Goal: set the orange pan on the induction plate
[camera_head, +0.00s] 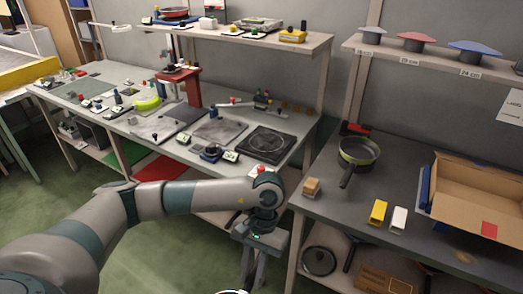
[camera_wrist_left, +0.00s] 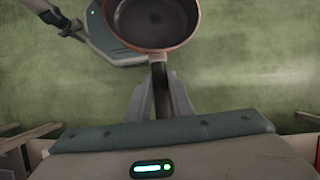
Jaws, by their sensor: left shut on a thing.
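The orange pan (camera_wrist_left: 152,22) shows at the top of the left wrist view, with a copper-orange rim and a dark inside; its far side is cut off by the frame. Its dark handle (camera_wrist_left: 159,75) runs down between the fingers of my left gripper (camera_wrist_left: 161,98), which is shut on it. In the head view my left gripper (camera_head: 258,268) points down in front of the tables, and only a sliver of rim shows at the bottom edge. The black induction plate (camera_head: 268,144) lies on the left table's right end, bare.
A small dark pot (camera_head: 211,153) and a label block sit left of the plate. A green-banded pan (camera_head: 358,152) stands on the right table, with an open cardboard box (camera_head: 485,190) farther right. A shelf (camera_head: 230,38) overhangs the back of the left table.

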